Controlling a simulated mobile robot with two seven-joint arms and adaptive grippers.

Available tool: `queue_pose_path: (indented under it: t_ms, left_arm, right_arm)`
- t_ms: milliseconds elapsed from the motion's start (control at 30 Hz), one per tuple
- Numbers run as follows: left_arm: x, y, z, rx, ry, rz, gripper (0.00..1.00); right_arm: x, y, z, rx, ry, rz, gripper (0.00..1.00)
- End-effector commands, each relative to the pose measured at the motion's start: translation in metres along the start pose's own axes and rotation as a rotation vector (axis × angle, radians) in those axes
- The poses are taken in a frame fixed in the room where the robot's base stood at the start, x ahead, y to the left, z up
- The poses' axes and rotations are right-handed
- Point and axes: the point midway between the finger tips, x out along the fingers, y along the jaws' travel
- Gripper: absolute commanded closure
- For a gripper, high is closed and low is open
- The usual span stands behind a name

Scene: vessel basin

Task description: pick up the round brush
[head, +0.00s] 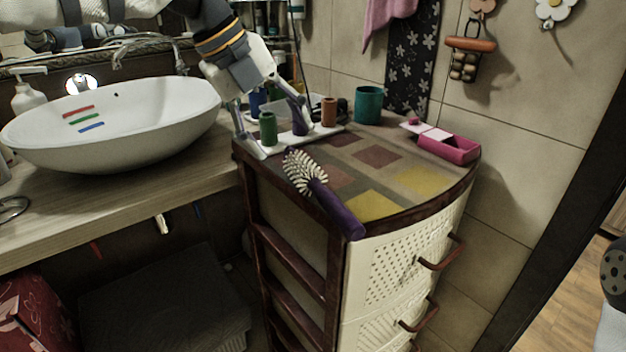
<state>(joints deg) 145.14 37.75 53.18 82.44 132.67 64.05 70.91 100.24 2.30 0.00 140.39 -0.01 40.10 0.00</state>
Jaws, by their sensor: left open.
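The round brush (335,205) has a purple handle and a head of pale bristles. It lies along the left edge of the top of a drawer cabinet (400,208). Its bristle head points to the back left, and its handle end reaches the front corner. My left gripper (268,118) comes down from the upper left with its fingers spread. It is behind the bristle head, over the back left of the cabinet, apart from the brush and not holding it.
Green (268,129), purple (300,122) and brown (328,112) cylinders stand close to the left gripper. A teal cup (368,105) and a pink box (460,150) are farther right. A white basin (120,135) is at left. The patchwork cabinet top right of the brush is clear.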

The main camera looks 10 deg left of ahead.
Motion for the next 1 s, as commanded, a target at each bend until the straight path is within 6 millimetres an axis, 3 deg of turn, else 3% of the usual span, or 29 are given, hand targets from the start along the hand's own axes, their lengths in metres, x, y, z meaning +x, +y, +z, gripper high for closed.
queue_pose_path:
  t_ms: [300,533,767,1000]
  left_arm:
    - [0.051,0.005,-0.009,0.004,-0.002,0.000,0.41]
    - [0.053,0.004,-0.009,0.005,-0.004,-0.001,0.41]
    - [0.052,0.004,-0.009,0.005,-0.004,-0.001,0.90]
    - [0.052,0.004,-0.009,0.005,-0.004,-0.001,0.93]
  right_arm:
    - [-0.001,0.000,-0.001,0.000,0.003,0.000,0.60]
    - [-0.001,0.000,-0.001,0.000,0.004,0.000,0.60]
    - [-0.001,0.000,-0.001,0.000,0.004,0.000,0.60]
    - [-0.001,0.000,-0.001,0.000,0.003,0.000,0.60]
